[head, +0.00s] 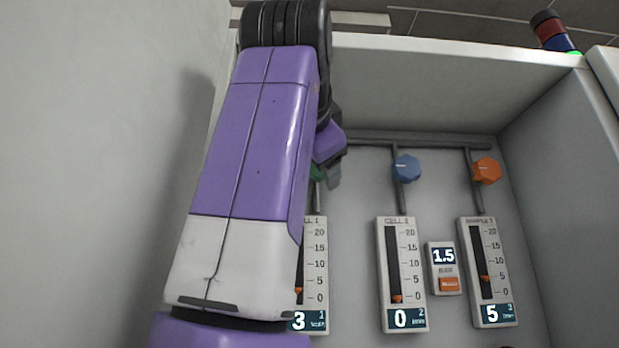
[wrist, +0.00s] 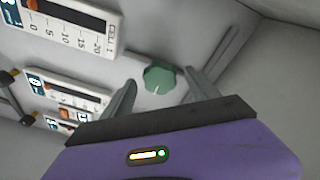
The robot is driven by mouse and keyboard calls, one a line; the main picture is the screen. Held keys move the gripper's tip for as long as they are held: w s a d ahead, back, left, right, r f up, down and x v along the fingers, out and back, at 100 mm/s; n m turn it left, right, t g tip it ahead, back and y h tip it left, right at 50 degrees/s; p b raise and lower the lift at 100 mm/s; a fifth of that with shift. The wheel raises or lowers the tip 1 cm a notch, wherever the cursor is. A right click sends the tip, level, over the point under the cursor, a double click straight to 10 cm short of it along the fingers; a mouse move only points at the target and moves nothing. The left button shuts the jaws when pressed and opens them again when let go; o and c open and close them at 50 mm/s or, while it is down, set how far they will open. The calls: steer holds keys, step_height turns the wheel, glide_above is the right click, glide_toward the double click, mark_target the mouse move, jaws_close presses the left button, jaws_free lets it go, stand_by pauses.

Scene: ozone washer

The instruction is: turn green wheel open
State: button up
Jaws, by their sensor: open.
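The green wheel (wrist: 159,79) shows in the wrist view as a faceted knob on the grey panel, with a pale mark on its face. In the head view only a sliver of the green wheel (head: 317,173) shows; my arm hides the rest. My gripper (wrist: 161,92) is open, with one finger on each side of the green wheel in the wrist view. I cannot tell whether the fingers touch it. In the head view my gripper (head: 333,176) is mostly hidden behind my purple arm. The gauge below the wheel (head: 313,265) reads 3.
A blue knob (head: 406,168) and an orange knob (head: 487,170) sit to the right on the same pipe (head: 440,139). Their gauges read 0 (head: 402,275) and 5 (head: 488,272). Cabinet walls enclose the panel (head: 570,150).

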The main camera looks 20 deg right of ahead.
steer(key=shift+b+v, duration=0.75)
steer(key=shift+v, duration=1.95)
steer(key=shift+s+f, duration=0.1)
